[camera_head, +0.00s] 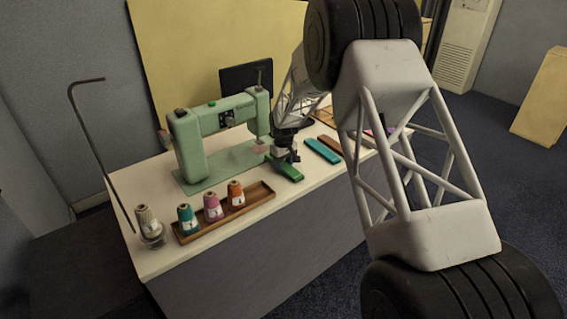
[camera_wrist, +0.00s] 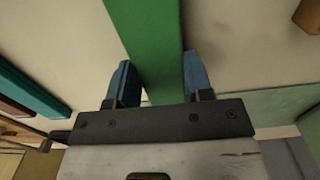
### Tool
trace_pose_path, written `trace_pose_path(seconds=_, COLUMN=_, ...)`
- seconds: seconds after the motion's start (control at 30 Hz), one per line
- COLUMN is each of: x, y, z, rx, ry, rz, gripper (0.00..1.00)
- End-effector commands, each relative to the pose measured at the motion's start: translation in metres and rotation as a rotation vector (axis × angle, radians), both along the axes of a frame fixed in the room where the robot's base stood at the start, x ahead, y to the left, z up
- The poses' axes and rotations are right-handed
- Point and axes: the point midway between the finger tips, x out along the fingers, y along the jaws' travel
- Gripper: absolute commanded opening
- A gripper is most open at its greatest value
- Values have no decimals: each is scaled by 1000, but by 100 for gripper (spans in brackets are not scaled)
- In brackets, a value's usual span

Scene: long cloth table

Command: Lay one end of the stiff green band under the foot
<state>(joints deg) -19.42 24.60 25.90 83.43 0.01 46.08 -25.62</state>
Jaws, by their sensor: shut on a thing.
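The stiff green band (camera_head: 287,169) lies at or just above the white table top, beside the sewing machine. My gripper (camera_head: 284,157) is at the band, pointing down. In the wrist view the green band (camera_wrist: 153,40) runs between the two blue fingers of my gripper (camera_wrist: 158,82), which are shut on it. The pale green sewing machine (camera_head: 188,150) stands left of my gripper, with its head over its green base plate (camera_head: 208,178). The foot under the head is too small to make out. The base plate also shows at the right in the wrist view (camera_wrist: 285,103).
A teal band (camera_head: 322,150) and a brown band (camera_head: 331,144) lie right of my gripper. A wooden tray (camera_head: 258,199) with teal, pink and orange spools stands at the front. A beige spool (camera_head: 147,221) stands at the left, near a bent dark rod (camera_head: 98,150).

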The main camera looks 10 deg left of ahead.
Motion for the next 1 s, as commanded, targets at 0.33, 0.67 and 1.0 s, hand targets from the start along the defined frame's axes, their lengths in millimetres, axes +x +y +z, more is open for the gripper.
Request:
trace_pose_path(seconds=0.33, x=0, y=0, z=0, rx=0, ry=0, rz=0, gripper=74)
trace_pose_path(seconds=0.67, x=0, y=0, z=1, rx=0, ry=0, rz=0, gripper=77)
trace_pose_path(seconds=1.0, x=0, y=0, z=25, rx=1, ry=-1, rz=0, gripper=77)
